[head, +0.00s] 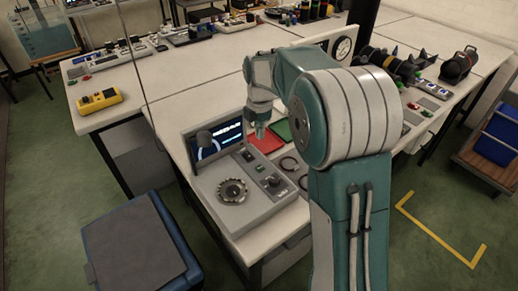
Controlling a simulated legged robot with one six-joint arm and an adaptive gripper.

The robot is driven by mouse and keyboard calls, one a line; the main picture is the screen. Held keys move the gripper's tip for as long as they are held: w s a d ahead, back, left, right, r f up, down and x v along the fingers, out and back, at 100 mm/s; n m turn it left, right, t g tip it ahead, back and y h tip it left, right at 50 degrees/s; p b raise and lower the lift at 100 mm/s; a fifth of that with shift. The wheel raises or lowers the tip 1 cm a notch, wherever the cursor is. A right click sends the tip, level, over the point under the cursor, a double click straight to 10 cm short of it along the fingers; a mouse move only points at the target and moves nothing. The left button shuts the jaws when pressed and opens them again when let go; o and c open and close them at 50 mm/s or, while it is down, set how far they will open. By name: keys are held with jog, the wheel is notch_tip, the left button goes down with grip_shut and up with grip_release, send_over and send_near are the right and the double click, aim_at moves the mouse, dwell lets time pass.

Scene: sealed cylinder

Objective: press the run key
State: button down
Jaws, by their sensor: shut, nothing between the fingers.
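A grey console (245,207) with a tilted screen (219,141) and a round toothed dial (232,191) sits at the near corner of the white bench. Small keys and knobs (272,181) lie on its right-hand panel. Their labels are too small to read, so I cannot tell which is the run key. My gripper (258,133) is shut and empty, pointing down over the console's far right side, next to the screen. It appears above the panel; I cannot tell its exact height. My arm covers the bench area to the right.
A red pad (264,141) and a green pad (281,130) lie behind the console. A yellow device (100,101) sits at the bench's left end. A blue bin with a grey lid (140,245) stands at front left.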

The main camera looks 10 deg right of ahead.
aim_at(260, 168)
notch_tip(260, 168, down, 13)
jog(key=shift+f, duration=0.1)
dwell(0.3)
